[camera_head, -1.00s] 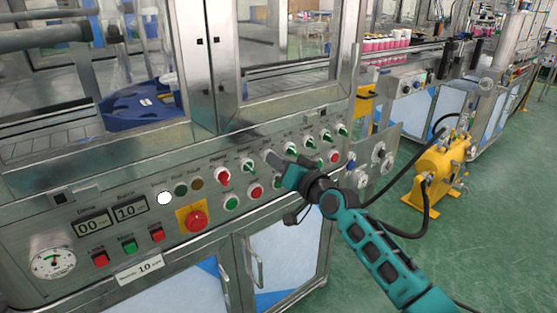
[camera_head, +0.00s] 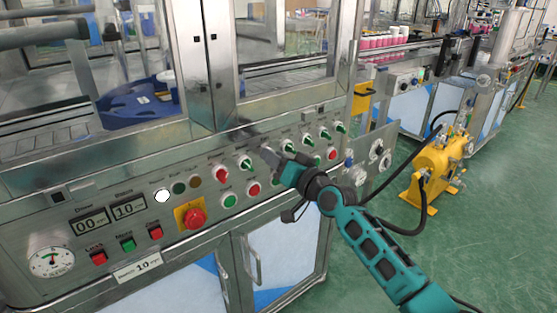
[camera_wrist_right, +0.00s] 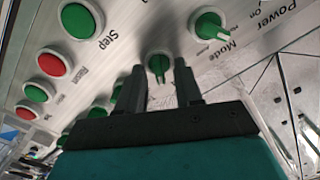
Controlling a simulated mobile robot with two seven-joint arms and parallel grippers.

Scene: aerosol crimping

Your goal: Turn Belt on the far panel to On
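A row of selector knobs with green handles, one of them (camera_head: 289,146), runs along the steel control panel (camera_head: 60,222) in the head view. My right gripper (camera_head: 267,152) is at this row, left of that knob. In the right wrist view, my right gripper (camera_wrist_right: 160,72) is open, with one finger on each side of a green knob (camera_wrist_right: 158,66). The knob's handle points down in that picture, with gaps to the fingers. Its label is not readable. A larger green knob (camera_wrist_right: 208,26) beside it has "Mode" printed near it. I cannot read "Belt" anywhere. My left gripper is not in view.
Green and red push buttons (camera_head: 230,200) lie below the knobs, and a red emergency stop (camera_head: 194,218) is at lower left. A yellow pump unit (camera_head: 432,170) stands on the open green floor at right.

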